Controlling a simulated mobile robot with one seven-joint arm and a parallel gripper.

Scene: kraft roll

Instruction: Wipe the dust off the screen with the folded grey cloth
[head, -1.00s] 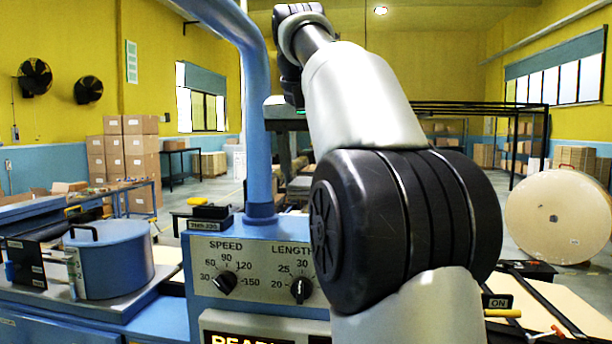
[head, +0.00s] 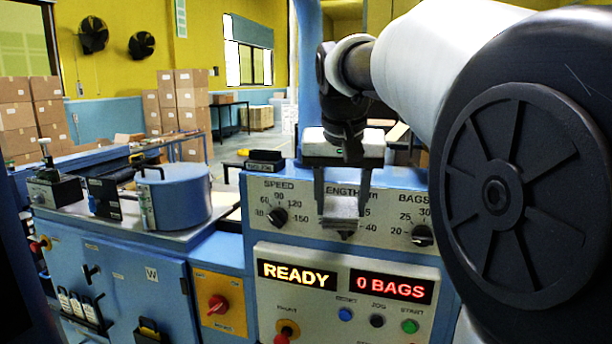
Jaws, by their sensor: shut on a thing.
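My gripper (head: 341,200) points down in front of the blue machine's control panel, at the height of the dials. It is shut on the folded grey cloth (head: 342,208), a small grey piece between the fingertips. The cloth covers part of the LENGTH dial area; I cannot tell whether it touches the panel. Below it are two lit displays: a screen reading READY (head: 297,274) in yellow and one reading 0 BAGS (head: 391,286) in red. The cloth is above the gap between them. I cannot make out dust on either.
The SPEED knob (head: 278,216) and BAGS knob (head: 422,235) stick out beside the gripper. Small buttons (head: 377,321) sit under the displays. A red switch (head: 217,304) is at the left, with a blue round pot (head: 174,195) behind it. My arm hides the right side.

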